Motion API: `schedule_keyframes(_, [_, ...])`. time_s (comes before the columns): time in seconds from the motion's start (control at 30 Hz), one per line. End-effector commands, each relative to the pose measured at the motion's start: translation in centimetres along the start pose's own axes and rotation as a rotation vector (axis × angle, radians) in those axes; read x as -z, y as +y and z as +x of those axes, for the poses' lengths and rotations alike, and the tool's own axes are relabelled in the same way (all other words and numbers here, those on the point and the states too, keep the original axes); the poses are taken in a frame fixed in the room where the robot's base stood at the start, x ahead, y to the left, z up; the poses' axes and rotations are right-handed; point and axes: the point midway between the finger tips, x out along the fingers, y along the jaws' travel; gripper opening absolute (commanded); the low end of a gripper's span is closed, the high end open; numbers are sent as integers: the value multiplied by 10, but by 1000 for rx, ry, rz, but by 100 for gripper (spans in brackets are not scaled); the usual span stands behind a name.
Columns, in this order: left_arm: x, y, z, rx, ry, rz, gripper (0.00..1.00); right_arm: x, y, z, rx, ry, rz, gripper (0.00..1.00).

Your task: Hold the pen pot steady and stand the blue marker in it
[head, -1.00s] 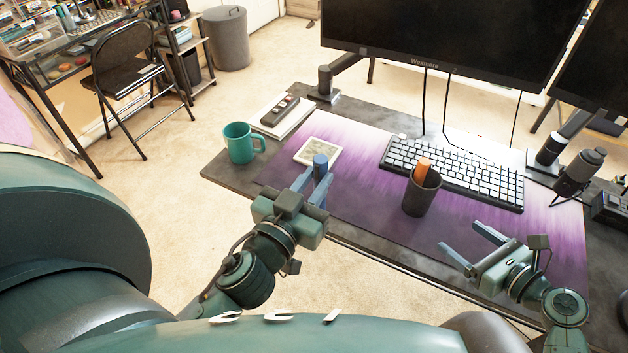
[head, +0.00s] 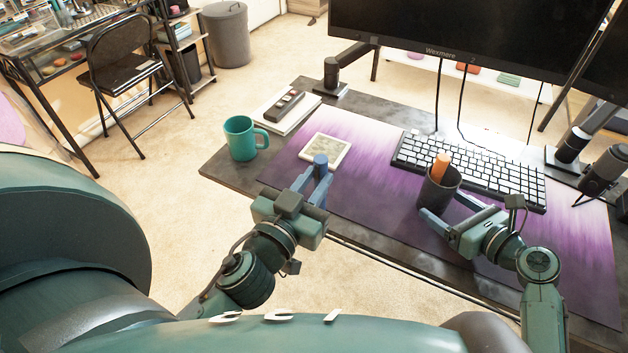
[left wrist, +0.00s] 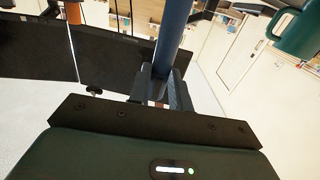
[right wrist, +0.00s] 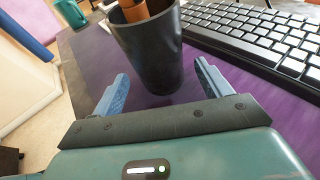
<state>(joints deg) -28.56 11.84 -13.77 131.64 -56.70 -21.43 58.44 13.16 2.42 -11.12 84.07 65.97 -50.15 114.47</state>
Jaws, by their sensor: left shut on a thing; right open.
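The dark pen pot (head: 436,192) stands upright on the purple desk mat, with an orange pen (head: 441,166) sticking out of it. My right gripper (head: 447,207) is open, with its fingers on either side of the pot. In the right wrist view the pot (right wrist: 152,58) stands in front of and between the spread fingers (right wrist: 163,90). The marker also shows in the left wrist view (left wrist: 172,38), between the fingertips.
A white keyboard (head: 470,168) lies just behind the pot. A teal mug (head: 240,138), a notebook with a dark remote (head: 286,108) and a pale square coaster (head: 325,151) are at the left. Monitors (head: 450,40) stand at the back. The mat between the grippers is clear.

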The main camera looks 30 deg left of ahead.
Motion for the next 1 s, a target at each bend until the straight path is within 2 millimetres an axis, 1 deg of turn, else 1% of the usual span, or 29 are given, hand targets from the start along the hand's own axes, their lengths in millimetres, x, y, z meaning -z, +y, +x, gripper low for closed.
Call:
schedule_keyframes(0.1, [1,0,0,0,1,0,0,-2,0,14,-1,-2,1,77])
schedule_keyframes(0.3, [-1,0,0,0,1,0,0,-2,0,28,-1,0,-2,77])
schedule_keyframes(0.67, [-1,0,0,0,1,0,0,-2,0,30,-1,0,-1,76])
schedule_keyframes(1.0, [-1,0,0,0,1,0,0,-2,0,30,-1,0,-1,48])
